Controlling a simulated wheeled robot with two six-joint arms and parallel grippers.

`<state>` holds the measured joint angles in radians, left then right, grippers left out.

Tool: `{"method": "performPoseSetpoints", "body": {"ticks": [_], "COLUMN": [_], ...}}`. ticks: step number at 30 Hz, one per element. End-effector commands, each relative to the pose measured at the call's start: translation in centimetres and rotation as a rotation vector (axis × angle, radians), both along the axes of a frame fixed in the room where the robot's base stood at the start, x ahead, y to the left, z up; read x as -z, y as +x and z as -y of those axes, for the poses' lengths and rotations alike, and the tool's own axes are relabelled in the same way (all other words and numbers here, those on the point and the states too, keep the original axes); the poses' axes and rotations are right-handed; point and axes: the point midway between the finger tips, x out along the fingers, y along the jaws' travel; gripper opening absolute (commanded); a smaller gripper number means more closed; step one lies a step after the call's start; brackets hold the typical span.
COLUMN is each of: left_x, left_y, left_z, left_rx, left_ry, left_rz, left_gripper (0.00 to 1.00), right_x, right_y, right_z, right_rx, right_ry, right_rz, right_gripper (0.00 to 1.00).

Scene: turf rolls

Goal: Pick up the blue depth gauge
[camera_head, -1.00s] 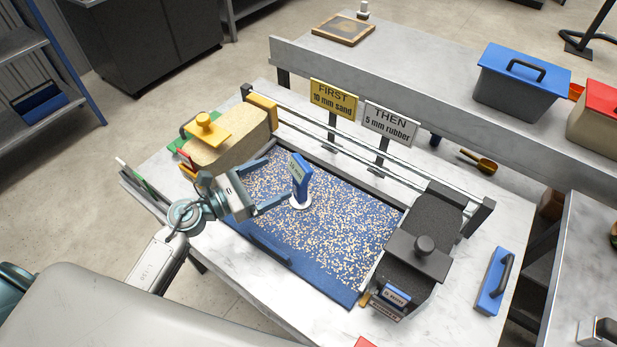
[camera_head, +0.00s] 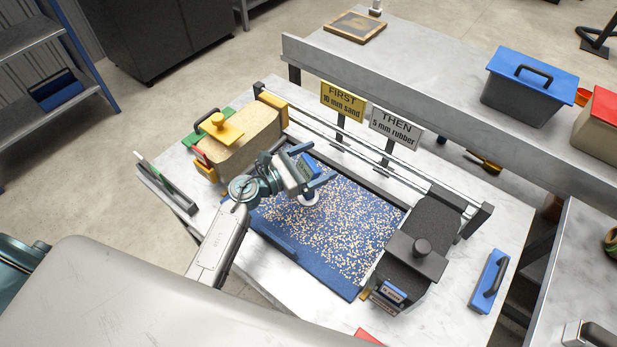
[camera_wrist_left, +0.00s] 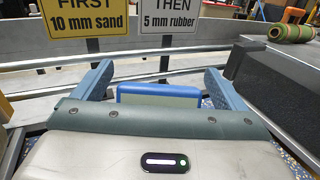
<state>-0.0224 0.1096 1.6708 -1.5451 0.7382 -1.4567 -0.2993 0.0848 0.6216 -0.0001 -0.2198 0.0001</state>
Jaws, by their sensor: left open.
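The blue depth gauge (camera_head: 308,167) stands upright on its round white foot on the speckled blue turf (camera_head: 345,225). My left gripper (camera_head: 310,165) is open, with one finger on each side of the gauge's blue head. In the left wrist view the gauge's top edge (camera_wrist_left: 158,92) shows between the two open fingers (camera_wrist_left: 160,85), with gaps on both sides. The gripper's body hides the lower part of the gauge there. My right gripper is in neither view.
A yellow-handled sand hopper (camera_head: 235,140) stands left of the turf and a dark rubber hopper (camera_head: 418,250) right of it. Rails (camera_head: 340,137) and two signs (camera_head: 343,102) stand behind. A blue float (camera_head: 489,281) lies at the right on the white table.

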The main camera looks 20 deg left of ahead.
Motion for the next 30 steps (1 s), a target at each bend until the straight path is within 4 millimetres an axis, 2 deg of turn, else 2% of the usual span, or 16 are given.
{"method": "performPoseSetpoints", "body": {"ticks": [5, 17, 25, 30], "left_x": [0.1, 0.0, -0.5, -3.3], "left_y": [0.0, 0.0, 0.0, 0.0], "left_z": [0.0, 0.0, 0.0, -0.1], "left_rx": [0.0, 0.0, 0.0, 0.0], "left_ry": [0.001, -0.001, 0.0, 0.002], "left_rz": [-0.001, 0.001, 0.003, 0.008], "left_gripper": [0.93, 0.14, 0.13, 0.13], "right_x": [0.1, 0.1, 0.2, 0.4], "right_y": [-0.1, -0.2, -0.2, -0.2], "right_z": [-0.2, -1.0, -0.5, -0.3], "right_rx": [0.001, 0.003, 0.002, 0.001], "right_ry": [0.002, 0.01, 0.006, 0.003], "right_rz": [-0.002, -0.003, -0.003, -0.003], "right_gripper": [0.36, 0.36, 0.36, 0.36]}}
